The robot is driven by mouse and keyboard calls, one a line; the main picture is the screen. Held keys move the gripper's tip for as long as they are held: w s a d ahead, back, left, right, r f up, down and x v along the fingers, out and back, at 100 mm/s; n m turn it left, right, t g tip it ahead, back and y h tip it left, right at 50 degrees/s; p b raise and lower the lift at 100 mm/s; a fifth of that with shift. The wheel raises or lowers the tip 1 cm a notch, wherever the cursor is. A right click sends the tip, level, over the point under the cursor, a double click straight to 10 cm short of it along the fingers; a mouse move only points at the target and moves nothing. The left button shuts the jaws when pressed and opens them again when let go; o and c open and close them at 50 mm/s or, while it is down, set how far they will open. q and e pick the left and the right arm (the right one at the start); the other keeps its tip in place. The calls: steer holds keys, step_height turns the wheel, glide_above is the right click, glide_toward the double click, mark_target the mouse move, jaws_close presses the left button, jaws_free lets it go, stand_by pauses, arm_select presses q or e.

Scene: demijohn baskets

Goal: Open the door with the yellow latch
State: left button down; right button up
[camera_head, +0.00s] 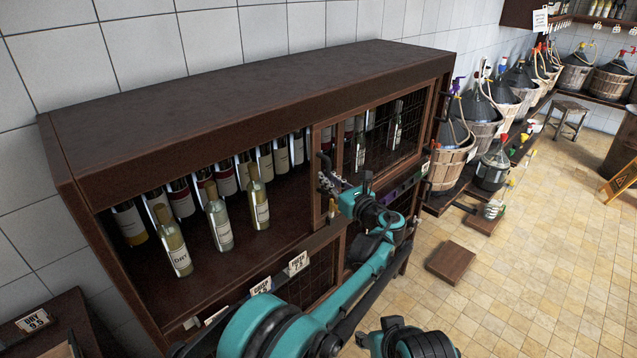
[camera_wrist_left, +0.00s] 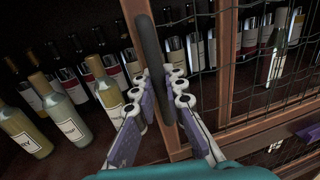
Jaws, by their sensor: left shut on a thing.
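The wire-mesh door (camera_head: 400,122) of the dark wooden cabinet (camera_head: 250,85) has a brown wooden frame, also seen in the left wrist view (camera_wrist_left: 227,60). A dark upright bar handle (camera_wrist_left: 150,45) stands at its left edge. My left gripper (camera_head: 328,182) is shut on this handle, with its purple finger pads on both sides of it in the left wrist view (camera_wrist_left: 163,92). A small yellowish piece (camera_head: 332,208) shows on the frame below the gripper; I cannot tell if it is the latch.
Several wine bottles (camera_head: 219,218) stand in the open compartment left of the door. Basketed demijohns (camera_head: 452,150) line the wall to the right. A low wooden block (camera_head: 450,262) lies on the tiled floor (camera_head: 530,280), which has free room at right.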

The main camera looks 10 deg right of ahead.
arm_select(q)
steer(key=shift+w+d, duration=0.1)
steer(key=shift+d, duration=0.1)
steer(key=c, duration=1.8)
jaws_free()
steer(key=shift+c, duration=0.2)
steer(key=v, duration=0.7)
steer(key=shift+s, duration=0.2)
